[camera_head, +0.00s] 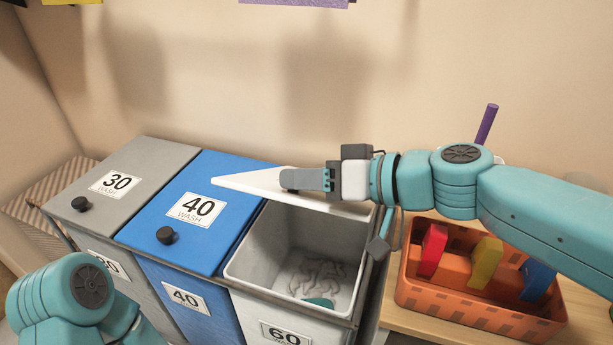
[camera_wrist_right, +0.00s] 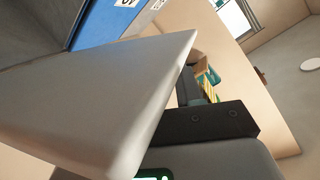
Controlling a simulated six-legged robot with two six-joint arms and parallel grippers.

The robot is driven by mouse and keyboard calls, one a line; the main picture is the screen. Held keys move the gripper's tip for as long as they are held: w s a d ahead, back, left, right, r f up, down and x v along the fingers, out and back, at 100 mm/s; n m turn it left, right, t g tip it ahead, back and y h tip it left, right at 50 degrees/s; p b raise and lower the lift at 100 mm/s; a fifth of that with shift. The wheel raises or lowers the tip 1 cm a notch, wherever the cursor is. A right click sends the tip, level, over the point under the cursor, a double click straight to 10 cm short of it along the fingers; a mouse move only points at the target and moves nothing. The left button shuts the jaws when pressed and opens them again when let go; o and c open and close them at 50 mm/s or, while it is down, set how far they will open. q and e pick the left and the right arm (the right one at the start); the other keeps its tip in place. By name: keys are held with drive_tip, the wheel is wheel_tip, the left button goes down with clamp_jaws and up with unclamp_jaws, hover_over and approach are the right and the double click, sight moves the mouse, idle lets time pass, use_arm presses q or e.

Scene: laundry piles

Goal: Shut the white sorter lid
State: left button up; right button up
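The white lid (camera_head: 240,183) is partly raised over the white sorter bin (camera_head: 262,305) marked 60, and the bin's inside shows below it. In the right wrist view the lid (camera_wrist_right: 90,105) is a large pale slanted panel filling the left. My right gripper (camera_head: 300,180) comes in from the right and lies across the lid's upper face. Its dark part (camera_wrist_right: 205,125) is beside the lid in the wrist view. Whether its fingers are open or shut is hidden. My left arm shows at bottom left, but its gripper is out of view.
Grey laundry (camera_head: 315,275) and a teal piece (camera_head: 319,302) lie in the white bin. The blue lid (camera_head: 165,215) marked 40 and grey lid (camera_head: 145,165) marked 30 are shut. An orange crate (camera_head: 470,313) with coloured items stands at right, under my right arm.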

drive_tip(key=o, duration=0.3)
drive_tip(key=shift+o, duration=0.2)
drive_tip(key=shift+d, duration=0.1)
drive_tip(key=p+v, duration=0.1)
drive_tip(key=v, duration=1.5)
drive_tip(key=shift+d+r, duration=0.1)
drive_tip(key=shift+r, duration=0.05)
